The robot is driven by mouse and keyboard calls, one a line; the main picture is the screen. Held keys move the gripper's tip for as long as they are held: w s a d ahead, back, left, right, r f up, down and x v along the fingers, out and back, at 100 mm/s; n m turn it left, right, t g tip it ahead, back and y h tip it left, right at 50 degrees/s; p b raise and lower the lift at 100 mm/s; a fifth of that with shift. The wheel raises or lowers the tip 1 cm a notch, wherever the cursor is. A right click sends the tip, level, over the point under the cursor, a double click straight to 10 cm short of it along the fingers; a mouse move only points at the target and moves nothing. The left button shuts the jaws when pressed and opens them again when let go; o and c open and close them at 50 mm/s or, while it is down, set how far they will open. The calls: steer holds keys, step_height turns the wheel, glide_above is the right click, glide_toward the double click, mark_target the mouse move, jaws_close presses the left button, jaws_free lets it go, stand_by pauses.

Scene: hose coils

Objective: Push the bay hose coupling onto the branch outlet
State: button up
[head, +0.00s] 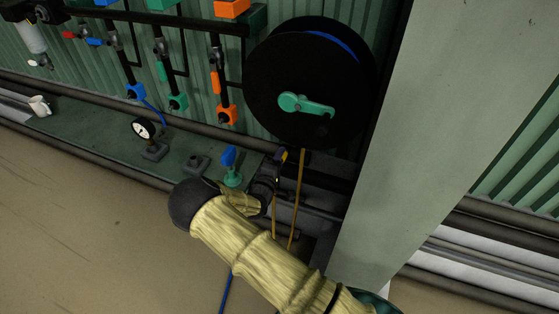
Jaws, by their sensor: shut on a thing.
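My gripper (279,162) is shut on a small dark purple and yellow coupling (281,154), just below the hose reel. A yellow-brown hose (302,180) hangs from the reel in a loop, and one strand rises towards my gripper. The fingers are small and dark, so the exact grip is hard to see. Three branch outlets hang on the wall to the left: a blue outlet (135,91), a green outlet (178,102) and an orange outlet (227,114). The orange one is nearest to my gripper, and the coupling is apart from it. A blue hose runs from the blue outlet.
The black hose reel (290,75) with a green crank stands above my gripper. A grey-green post (400,140) blocks the right. A gauge (143,129), a blue-topped green stand (230,165) and a white mug (40,106) stand on the ledge (100,127).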

steer(key=shift+f, duration=0.1)
steer(key=shift+c, duration=0.8)
steer(key=shift+s, duration=0.1)
steer(key=shift+s+a, duration=0.2)
steer(key=shift+s, duration=0.05)
steer(key=shift+s, duration=0.1)
steer(key=shift+v, duration=0.9)
steer(key=shift+s, duration=0.1)
steer(key=p+v, duration=0.1)
steer(key=v, duration=0.5)
